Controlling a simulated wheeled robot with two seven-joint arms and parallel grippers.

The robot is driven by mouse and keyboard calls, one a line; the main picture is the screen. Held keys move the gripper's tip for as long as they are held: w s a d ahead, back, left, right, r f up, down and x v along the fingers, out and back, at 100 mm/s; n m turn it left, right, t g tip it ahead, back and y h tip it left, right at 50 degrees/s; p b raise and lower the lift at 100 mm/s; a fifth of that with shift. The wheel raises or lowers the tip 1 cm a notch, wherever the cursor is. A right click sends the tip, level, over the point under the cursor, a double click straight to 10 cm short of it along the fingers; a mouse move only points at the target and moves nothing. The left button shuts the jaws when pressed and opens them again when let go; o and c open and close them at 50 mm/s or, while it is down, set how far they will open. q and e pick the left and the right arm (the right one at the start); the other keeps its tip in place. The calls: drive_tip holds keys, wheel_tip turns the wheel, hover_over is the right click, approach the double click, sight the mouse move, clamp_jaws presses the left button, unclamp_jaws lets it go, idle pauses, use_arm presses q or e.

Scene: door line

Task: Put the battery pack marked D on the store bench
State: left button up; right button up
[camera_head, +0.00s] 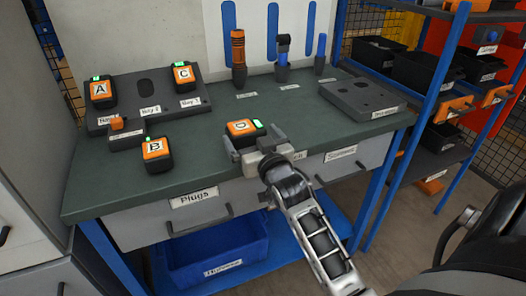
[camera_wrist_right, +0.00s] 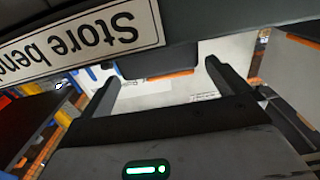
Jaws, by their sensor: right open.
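The battery pack marked D (camera_head: 241,128), orange and black with a green light, stands upright on the green top of the bench (camera_head: 200,170), near its front edge. My right gripper (camera_head: 254,139) is open at the front of the pack, its fingers to either side of it. In the right wrist view the picture is upside down; the open fingers (camera_wrist_right: 163,82) show with a dark, orange-edged pack (camera_wrist_right: 155,60) between and beyond them. A sign reading "Store bench" (camera_wrist_right: 85,38) shows close by there; in the head view my gripper partly hides it. My left gripper is not in view.
Packs A (camera_head: 101,92) and C (camera_head: 183,75) sit on a grey bay block (camera_head: 145,102); pack B (camera_head: 156,155) stands on the bench left of D. Upright tools stand at the back. A flat grey block (camera_head: 362,97) lies right. A blue-framed rack (camera_head: 415,120) stands beyond.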

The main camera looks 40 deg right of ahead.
drive_tip(key=v, duration=0.8)
drive_tip(key=s+a+f+n+g+y, duration=0.4)
drive_tip(key=s+a+f+g+y, duration=0.3)
drive_tip(key=s+a+f, duration=0.7)
drive_tip(key=a+f, duration=0.3)
drive_tip(key=a, duration=0.1)
drive_tip(key=shift+s+f+n, duration=0.2)
drive_tip(key=shift+f+n, duration=0.15)
drive_tip(key=shift+n, duration=0.05)
drive_tip(key=shift+y, duration=0.3)
